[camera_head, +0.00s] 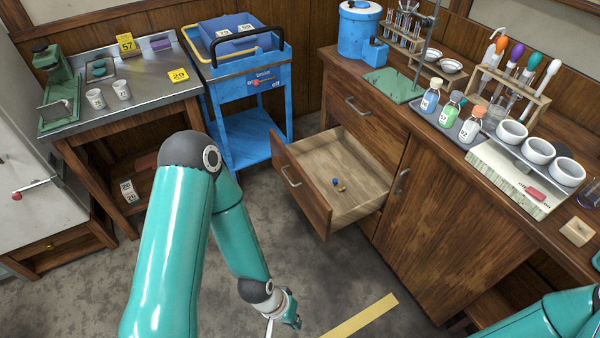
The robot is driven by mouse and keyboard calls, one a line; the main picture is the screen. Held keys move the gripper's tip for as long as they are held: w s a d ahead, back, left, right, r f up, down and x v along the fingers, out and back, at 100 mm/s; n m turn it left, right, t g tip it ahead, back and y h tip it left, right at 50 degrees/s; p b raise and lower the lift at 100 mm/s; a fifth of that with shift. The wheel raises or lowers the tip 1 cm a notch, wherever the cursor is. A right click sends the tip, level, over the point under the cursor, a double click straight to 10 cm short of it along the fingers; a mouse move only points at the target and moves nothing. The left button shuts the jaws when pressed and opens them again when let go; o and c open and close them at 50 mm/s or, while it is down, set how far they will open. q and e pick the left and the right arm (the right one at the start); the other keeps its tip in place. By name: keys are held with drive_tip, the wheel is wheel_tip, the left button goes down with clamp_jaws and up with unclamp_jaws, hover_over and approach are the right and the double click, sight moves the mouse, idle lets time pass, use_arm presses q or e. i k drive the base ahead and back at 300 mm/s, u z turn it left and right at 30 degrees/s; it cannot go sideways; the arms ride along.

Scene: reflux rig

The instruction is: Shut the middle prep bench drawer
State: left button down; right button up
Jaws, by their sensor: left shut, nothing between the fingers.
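The middle prep bench drawer (302,192) is pulled well out of the wooden prep bench (400,210), with its front panel and metal handle facing left.
A shut drawer (357,105) sits above the open one, and a cupboard door (410,215) is to its right. A blue cart (245,95) stands left of the drawer. A yellow strip (362,316) lies on the grey floor. Bottles and bowls stand on the bench.

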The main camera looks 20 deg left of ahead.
sight(309, 166)
drive_tip(key=i, duration=0.85)
drive_tip(key=u, duration=0.05)
